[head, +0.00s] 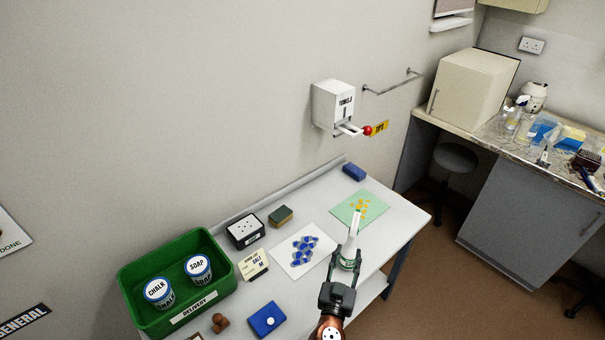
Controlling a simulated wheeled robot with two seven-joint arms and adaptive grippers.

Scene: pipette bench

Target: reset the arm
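My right gripper (346,262) reaches in from the bottom, over the front of the white table. Its two fingers stand apart. A slim white upright thing with a green and white base (354,228) shows between and just beyond the fingertips; I cannot tell whether they touch it. My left gripper is not in view.
On the table (400,222) are a green mat (376,205) with yellow bits, a white sheet (294,269) with blue pieces, a sponge (281,216), blue boxes (354,172) and a green crate (135,272) with two tubs.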

